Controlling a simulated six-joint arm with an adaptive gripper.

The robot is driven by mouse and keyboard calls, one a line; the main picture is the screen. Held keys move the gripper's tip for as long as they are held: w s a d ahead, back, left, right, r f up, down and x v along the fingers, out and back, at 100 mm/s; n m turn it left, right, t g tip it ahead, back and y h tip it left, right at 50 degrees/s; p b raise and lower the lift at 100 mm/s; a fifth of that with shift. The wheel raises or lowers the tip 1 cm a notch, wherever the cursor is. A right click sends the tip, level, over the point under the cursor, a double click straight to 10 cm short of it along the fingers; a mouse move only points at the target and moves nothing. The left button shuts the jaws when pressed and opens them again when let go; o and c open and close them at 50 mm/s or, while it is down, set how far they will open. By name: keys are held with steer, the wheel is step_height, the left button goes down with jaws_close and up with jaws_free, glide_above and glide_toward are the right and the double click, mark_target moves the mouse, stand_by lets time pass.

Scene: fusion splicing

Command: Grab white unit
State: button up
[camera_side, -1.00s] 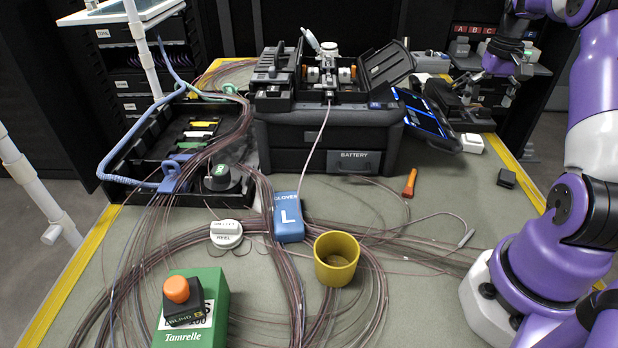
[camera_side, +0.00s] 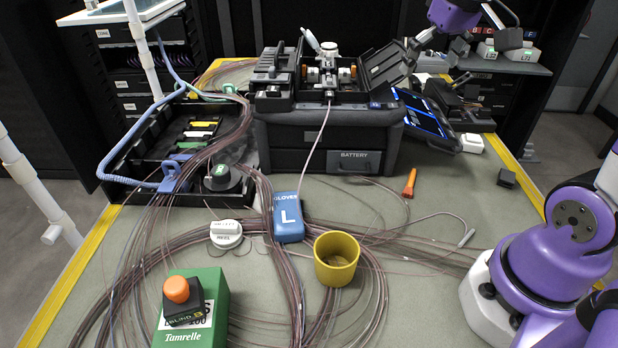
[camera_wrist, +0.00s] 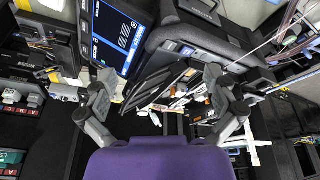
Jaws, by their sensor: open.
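Several pale things could be the white unit; I cannot tell which is meant. A small white box (camera_side: 472,143) lies on the mat right of the splicer's blue-lit screen. A round white reel (camera_side: 226,233) lies left of the blue gloves pack. White-grey boxes (camera_side: 522,52) stand on the back right shelf. My gripper (camera_side: 434,60) is open and empty, high above the back right of the table, near the splicer's raised lid. In the wrist view its spread fingers (camera_wrist: 158,78) hang over the splicer and screen, with nothing between them.
The black splicer (camera_side: 330,120) stands at the table's back with its lid raised. The screen (camera_side: 425,115) juts out at its right. A yellow cup (camera_side: 336,259), gloves pack (camera_side: 288,217) and green box (camera_side: 203,300) stand among loose fibres. The mat's right side is mostly clear.

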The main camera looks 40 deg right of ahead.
steer(key=s+a+f+n+t, duration=0.1)
steer(key=s+a+f, duration=0.1)
steer(key=a, duration=0.3)
steer(key=s+a+f+n+t+y, duration=0.1)
steer(key=s+a+f+n, duration=0.1)
steer(key=s+a+f, duration=0.1)
steer(key=s+a, duration=0.1)
steer(key=a, duration=0.1)
steer(key=shift+a, duration=0.3)
steer(key=shift+s+a+f, duration=0.1)
steer(key=shift+s+f, duration=0.05)
steer(key=shift+c, duration=1.2)
